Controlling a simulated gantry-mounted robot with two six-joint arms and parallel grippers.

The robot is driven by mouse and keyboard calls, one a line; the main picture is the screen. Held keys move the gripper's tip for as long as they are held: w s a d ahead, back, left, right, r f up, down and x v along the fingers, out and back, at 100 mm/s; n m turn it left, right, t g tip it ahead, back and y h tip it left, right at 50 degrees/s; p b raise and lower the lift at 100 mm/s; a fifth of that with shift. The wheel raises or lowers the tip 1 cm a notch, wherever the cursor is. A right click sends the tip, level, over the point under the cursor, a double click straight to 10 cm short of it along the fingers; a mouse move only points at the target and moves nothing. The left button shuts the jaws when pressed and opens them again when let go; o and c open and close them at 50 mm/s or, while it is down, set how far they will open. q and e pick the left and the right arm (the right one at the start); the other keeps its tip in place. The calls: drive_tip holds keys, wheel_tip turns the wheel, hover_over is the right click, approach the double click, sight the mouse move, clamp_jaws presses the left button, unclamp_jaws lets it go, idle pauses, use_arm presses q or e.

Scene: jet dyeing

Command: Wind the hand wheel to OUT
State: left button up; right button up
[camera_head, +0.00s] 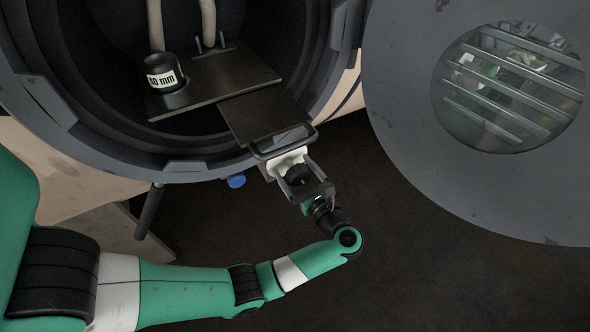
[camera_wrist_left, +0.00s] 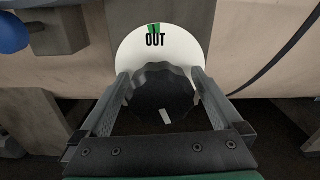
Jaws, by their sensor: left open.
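The hand wheel (camera_wrist_left: 160,92) is a black scalloped knob in front of a white disc (camera_wrist_left: 190,38). The disc carries the word OUT and a green mark at its top in the left wrist view. A short white mark on the wheel's face sits low, away from OUT. The wheel (camera_head: 297,174) also shows in the head view, below the dark sliding plate. My left gripper (camera_wrist_left: 160,80) is open, with one finger on each side of the wheel. Whether the fingers touch its rim I cannot tell. My right gripper is not in view.
A round vessel mouth (camera_head: 120,150) holds a dark platform with a cup (camera_head: 167,82) labelled "mm". A metal handle (camera_head: 284,144) sticks out just above the wheel. A blue knob (camera_head: 236,181) is left of it. The open vessel door (camera_head: 400,100) hangs at right.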

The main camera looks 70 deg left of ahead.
use_arm(q)
drive_tip(key=shift+c, duration=0.3)
drive_tip(key=c, duration=1.1)
